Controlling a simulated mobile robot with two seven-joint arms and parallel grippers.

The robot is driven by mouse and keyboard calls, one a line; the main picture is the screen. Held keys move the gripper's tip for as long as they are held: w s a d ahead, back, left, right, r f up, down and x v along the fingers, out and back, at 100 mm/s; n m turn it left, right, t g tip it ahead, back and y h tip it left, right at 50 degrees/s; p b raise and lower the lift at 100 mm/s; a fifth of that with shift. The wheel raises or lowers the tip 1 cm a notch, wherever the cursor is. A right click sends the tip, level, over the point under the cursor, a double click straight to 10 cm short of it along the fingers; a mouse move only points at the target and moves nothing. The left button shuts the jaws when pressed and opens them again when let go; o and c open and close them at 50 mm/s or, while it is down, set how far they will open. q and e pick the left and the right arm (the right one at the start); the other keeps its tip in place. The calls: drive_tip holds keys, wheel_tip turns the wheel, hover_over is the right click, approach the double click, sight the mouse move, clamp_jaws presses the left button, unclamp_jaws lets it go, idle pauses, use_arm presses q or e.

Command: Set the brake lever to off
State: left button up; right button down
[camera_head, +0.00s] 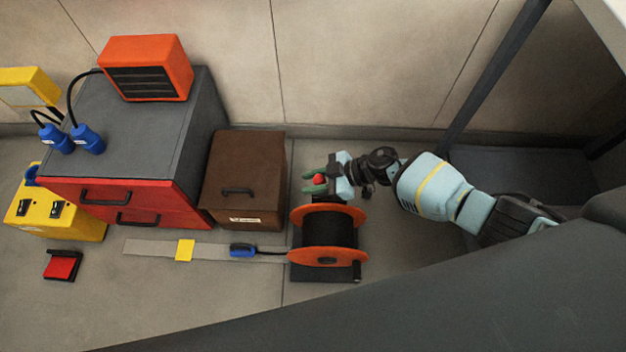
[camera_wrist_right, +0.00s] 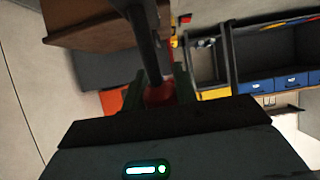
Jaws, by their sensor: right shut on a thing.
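The brake lever ends in a red knob (camera_head: 319,179), just behind the cable reel (camera_head: 328,214) with orange flanges and dark cable. My right gripper (camera_head: 316,180) comes in from the right with its green fingers on either side of the knob, shut on it. In the right wrist view the red knob (camera_wrist_right: 160,93) sits between the green fingers, and a dark bar passes in front of it. The lever's lower part and any off marking are hidden or too small to tell. My left gripper is not in view.
A brown box (camera_head: 243,176) stands left of the reel. A blue connector (camera_head: 242,251) lies on a grey floor strip. Floor in front of the strip is clear.

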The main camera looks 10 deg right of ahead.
drive_tip(key=c, duration=1.1)
unclamp_jaws()
drive_tip(key=shift+s+d+f, duration=0.1)
drive_tip(key=shift+f, duration=0.2)
drive_tip(key=shift+r, duration=0.1)
drive_tip(key=shift+d+r, duration=0.15)
drive_tip(key=p+v, duration=0.2)
drive_tip(key=v, duration=0.4)
drive_tip(key=shift+p, duration=0.35)
drive_tip(key=shift+s+d+r, duration=0.15)
drive_tip(key=shift+d+r, duration=0.15)
drive_tip(key=shift+d, duration=0.25)
